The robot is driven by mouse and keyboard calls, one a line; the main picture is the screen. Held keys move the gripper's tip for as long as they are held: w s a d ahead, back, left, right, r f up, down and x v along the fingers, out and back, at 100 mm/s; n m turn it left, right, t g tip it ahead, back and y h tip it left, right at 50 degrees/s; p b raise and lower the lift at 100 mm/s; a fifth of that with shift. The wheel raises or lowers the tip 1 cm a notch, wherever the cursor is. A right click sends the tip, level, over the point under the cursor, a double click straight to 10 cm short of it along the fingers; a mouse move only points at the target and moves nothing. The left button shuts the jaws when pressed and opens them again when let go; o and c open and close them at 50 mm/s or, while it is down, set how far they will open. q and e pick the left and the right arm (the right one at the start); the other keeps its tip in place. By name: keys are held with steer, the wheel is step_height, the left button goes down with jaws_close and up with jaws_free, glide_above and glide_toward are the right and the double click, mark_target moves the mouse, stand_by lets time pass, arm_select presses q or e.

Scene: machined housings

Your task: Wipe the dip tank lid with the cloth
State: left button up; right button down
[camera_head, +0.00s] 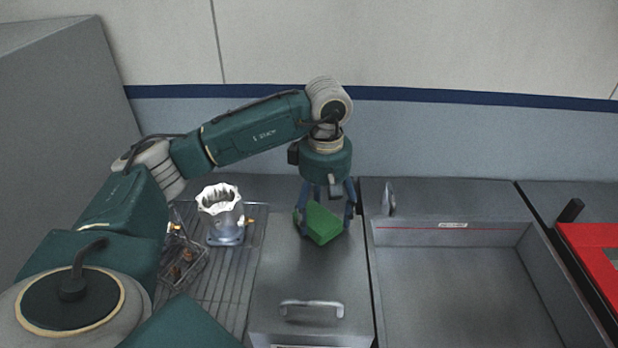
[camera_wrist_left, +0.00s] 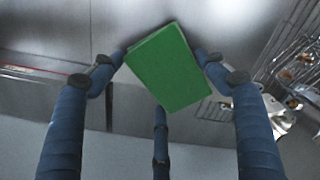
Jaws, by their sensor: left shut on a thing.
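The green cloth (camera_head: 323,224) is a folded, block-like pad. My left gripper (camera_head: 326,215) is shut on it and points down over the back part of the dip tank lid (camera_head: 295,265). The lid is a flat grey metal top with a bar handle (camera_head: 312,306) near its front edge. In the left wrist view the cloth (camera_wrist_left: 168,68) sits between the blue fingers, over the grey metal. I cannot tell for sure whether the cloth touches the lid. My right gripper is not in view.
Left of the lid, a wire rack (camera_head: 232,285) holds a metal housing with a scalloped rim (camera_head: 222,217) and a small wire basket (camera_head: 180,265). An empty grey basin (camera_head: 450,290) lies to the right, with a red object (camera_head: 590,255) beyond. A wall stands behind.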

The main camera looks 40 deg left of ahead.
arm_select(q)
steer(key=shift+w+a+r+p, duration=0.1)
steer(key=shift+w+r+p, duration=0.05)
steer(key=shift+r, duration=0.3)
steer(key=shift+w+a+r+p, duration=0.1)
steer(key=shift+r+p, duration=0.05)
steer(key=shift+r, duration=0.6)
steer(key=r, duration=0.1)
steer(key=r+p, duration=0.1)
steer(key=s, duration=0.1)
steer(key=shift+d+r+p, duration=0.3)
steer(key=shift+d+r, duration=0.05)
steer(key=shift+r, duration=0.45)
steer(key=shift+w+a+r+p, duration=0.1)
steer(key=shift+w+r+p, duration=0.05)
steer(key=shift+r+p, duration=0.3)
steer(key=shift+w+a+r+p, duration=0.1)
steer(key=shift+w+r+p, duration=0.05)
steer(key=shift+r+p, duration=0.25)
steer(key=shift+r, duration=0.15)
steer(key=shift+s+d, duration=0.1)
steer(key=shift+s, duration=0.05)
